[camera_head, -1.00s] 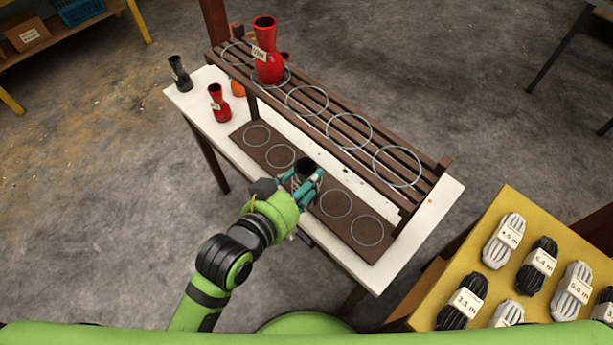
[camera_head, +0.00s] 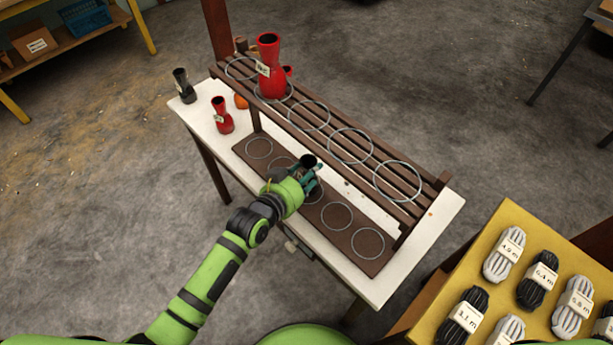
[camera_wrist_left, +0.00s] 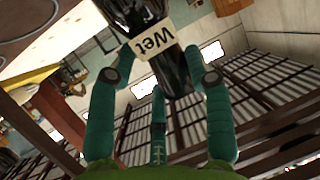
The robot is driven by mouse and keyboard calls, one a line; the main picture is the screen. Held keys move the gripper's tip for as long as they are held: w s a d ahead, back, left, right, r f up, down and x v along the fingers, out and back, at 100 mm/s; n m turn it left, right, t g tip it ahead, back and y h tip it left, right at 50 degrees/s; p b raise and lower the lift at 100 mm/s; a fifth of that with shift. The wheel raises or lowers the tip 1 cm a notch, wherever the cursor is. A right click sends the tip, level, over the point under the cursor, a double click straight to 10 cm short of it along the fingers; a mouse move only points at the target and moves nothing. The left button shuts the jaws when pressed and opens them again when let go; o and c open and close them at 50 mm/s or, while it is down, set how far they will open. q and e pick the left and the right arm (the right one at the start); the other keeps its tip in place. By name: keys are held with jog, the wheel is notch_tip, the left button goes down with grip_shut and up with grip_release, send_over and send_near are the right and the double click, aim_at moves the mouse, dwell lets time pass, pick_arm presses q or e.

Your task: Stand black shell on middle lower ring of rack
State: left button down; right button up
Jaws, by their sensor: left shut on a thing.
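My left gripper (camera_head: 308,182) is shut on a black shell (camera_head: 308,163) above the middle of the rack's lower board (camera_head: 352,230). In the left wrist view the teal fingers (camera_wrist_left: 160,95) close around the glossy black shell (camera_wrist_left: 178,75), which carries a tag reading "Wet". I cannot tell whether the shell's foot touches the board. My right gripper is not in view.
A large red shell (camera_head: 269,70) stands on the upper shelf (camera_head: 330,137), which overhangs behind my gripper. A small red shell (camera_head: 222,116) and another black shell (camera_head: 182,86) stand at the white table's (camera_head: 440,208) left end. Rope bundles lie on a yellow table (camera_head: 512,212).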

pick_arm(q)
jog(key=shift+f, duration=0.8)
jog(key=shift+f, duration=0.2)
jog(key=c, duration=0.5)
grip_release()
jog(key=shift+r, duration=0.1)
jog(key=v, duration=1.2)
jog(key=shift+r, duration=0.15)
